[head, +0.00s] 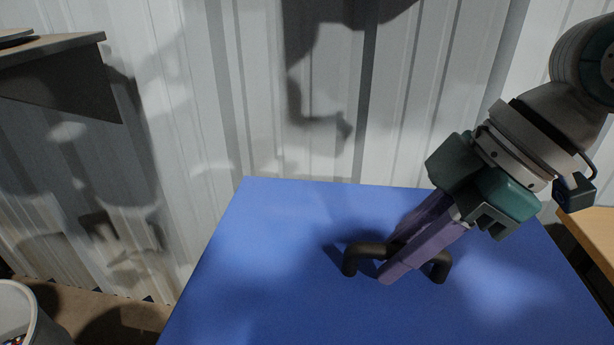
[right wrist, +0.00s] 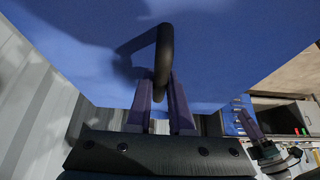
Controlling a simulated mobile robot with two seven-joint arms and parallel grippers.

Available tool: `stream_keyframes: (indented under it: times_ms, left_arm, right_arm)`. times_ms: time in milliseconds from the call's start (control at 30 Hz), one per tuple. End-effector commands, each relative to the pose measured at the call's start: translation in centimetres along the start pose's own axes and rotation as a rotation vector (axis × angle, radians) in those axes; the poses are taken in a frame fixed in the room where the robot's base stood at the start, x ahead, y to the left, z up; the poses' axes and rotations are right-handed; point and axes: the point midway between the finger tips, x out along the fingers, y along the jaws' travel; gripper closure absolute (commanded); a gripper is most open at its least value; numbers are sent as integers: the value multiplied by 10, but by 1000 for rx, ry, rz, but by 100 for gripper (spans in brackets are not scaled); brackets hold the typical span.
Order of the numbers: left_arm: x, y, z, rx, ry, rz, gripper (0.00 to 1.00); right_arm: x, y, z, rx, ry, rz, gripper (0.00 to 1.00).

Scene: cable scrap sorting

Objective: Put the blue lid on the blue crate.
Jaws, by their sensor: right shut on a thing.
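The blue lid (head: 290,240) is a broad flat panel filling the lower middle of the head view, with a dark bar handle (head: 438,268) standing on it. My right gripper (head: 392,262) reaches down from the upper right and its purple fingers are shut on the handle. The lid (right wrist: 240,50) also fills the top of the right wrist view, with the handle (right wrist: 163,55) between the fingers. My left gripper (right wrist: 250,125) seems to show small at the right of that view; its opening is unclear. I cannot make out the blue crate or whether the lid rests on anything.
A pale bin (head: 38,312) with small coloured bits stands at the lower left. A grey shelf or tabletop (head: 50,45) juts in at the upper left. A wooden surface (head: 596,232) lies close to the right edge. A corrugated wall (head: 215,120) stands behind the lid.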

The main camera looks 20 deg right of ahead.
Motion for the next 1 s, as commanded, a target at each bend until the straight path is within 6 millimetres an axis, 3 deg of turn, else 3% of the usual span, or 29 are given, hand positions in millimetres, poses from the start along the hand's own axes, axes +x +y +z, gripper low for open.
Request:
stream_keyframes:
  times_ms: [167, 200, 467, 767, 1000]
  left_arm:
    - [0, 1, 0, -4, 1, 3, 50]
    - [0, 1, 0, -5, 1, 4, 50]
    - [0, 2, 0, -7, 1, 5, 50]
    - [0, 2, 0, -6, 1, 5, 50]
    - [-5, 0, -2, -1, 0, 1, 50]
  right_arm:
    - [0, 0, -1, -1, 2, 1, 100]
    - [0, 0, -1, -1, 2, 1, 76]
    - [0, 0, 0, 0, 1, 0, 47]
    - [-2, 0, 1, 0, -2, 0, 45]
    - [-40, 1, 1, -2, -5, 4, 45]
